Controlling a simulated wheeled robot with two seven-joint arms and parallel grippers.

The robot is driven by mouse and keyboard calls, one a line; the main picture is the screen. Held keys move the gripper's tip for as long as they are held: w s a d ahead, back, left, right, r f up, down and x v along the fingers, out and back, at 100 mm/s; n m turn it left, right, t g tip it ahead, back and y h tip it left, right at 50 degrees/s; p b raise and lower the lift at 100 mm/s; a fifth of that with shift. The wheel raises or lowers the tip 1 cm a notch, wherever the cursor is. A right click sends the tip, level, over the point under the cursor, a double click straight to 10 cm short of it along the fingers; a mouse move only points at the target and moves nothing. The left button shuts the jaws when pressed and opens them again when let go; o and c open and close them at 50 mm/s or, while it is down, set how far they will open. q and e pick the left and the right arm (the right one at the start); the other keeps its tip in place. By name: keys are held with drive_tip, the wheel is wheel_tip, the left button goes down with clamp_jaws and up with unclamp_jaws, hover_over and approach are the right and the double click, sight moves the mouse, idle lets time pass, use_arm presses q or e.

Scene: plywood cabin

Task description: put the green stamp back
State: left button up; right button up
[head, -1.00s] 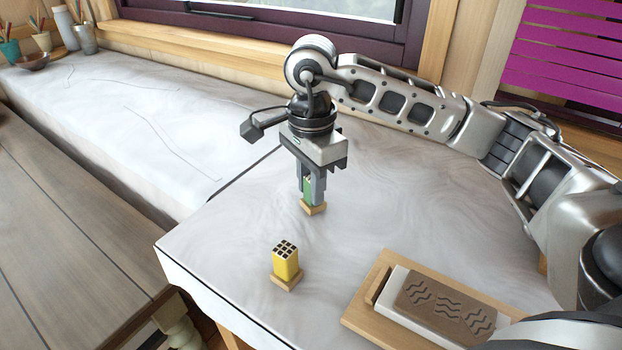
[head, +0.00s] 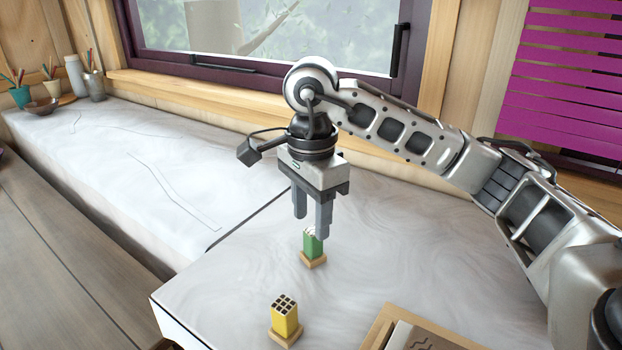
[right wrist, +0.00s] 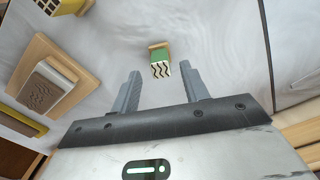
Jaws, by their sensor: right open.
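The green stamp (head: 312,244) stands upright in a small wooden base (head: 313,260) on the pale table. Its top, with a dark wavy pattern, shows in the right wrist view (right wrist: 160,70). My right gripper (head: 311,226) is open and empty, pointing down just above the stamp. In the head view one fingertip overlaps the stamp's top edge. In the right wrist view the stamp shows beyond and between the two separated fingers. My left gripper is not in view.
A yellow stamp (head: 285,318) with a grid top stands in its own wooden base nearer the front. A wooden tray (head: 379,325) holding a brown slab (right wrist: 45,88) with wavy marks lies at front right. Cups and a bowl (head: 43,106) stand far left. The table around the green stamp is clear.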

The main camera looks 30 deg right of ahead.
sight(311, 230)
wheel_tip(311, 230, up, 8)
drive_tip(key=p, duration=0.1)
drive_tip(key=shift+f+p, duration=0.15)
drive_tip(key=shift+p, duration=0.2)
